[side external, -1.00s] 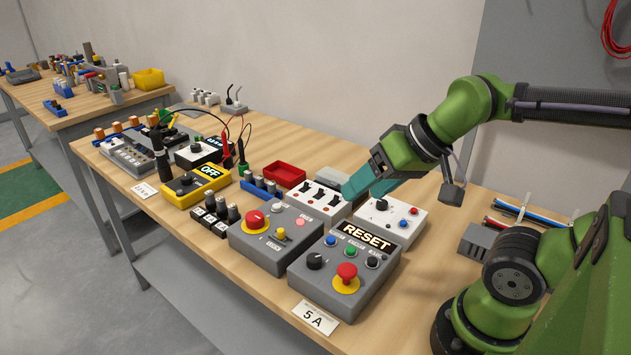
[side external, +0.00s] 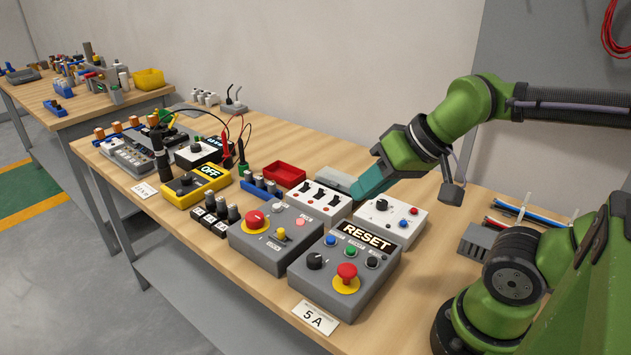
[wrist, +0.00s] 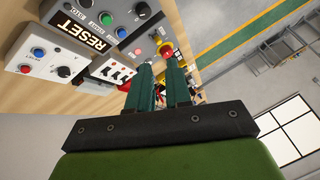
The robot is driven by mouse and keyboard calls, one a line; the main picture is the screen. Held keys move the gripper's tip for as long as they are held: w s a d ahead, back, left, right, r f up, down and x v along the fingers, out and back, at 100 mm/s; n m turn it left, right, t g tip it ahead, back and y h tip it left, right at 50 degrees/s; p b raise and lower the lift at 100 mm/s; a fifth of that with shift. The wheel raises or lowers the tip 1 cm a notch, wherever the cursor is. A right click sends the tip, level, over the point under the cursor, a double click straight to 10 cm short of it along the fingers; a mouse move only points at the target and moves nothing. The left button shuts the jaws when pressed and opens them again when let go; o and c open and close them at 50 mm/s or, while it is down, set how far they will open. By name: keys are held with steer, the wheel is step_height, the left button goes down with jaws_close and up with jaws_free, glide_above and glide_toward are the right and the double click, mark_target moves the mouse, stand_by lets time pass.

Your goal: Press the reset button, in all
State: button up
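A grey control box (side external: 322,285) carries a large RESET label (side external: 367,236). It has a blue button (side external: 331,240), a green button (side external: 352,248), a black button (side external: 371,262), a black knob (side external: 315,262) and a red mushroom button (side external: 346,272) on yellow. The small captions are unreadable. In the wrist view the RESET label (wrist: 83,30) is at the upper left, with the blue button (wrist: 121,32) beside it. My gripper (side external: 358,190) is above and behind this box, near the white switch box. In the wrist view its teal fingers (wrist: 159,63) have a narrow empty gap between them.
A second grey box (side external: 262,252) with a red mushroom button stands left of the RESET box. A white switch box (side external: 318,206) and a white knob box (side external: 400,228) stand behind. A 5 A card (side external: 315,318) lies in front. Bare wood (side external: 430,260) shows at right.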

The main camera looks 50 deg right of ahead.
jaws_close()
stand_by(1.3)
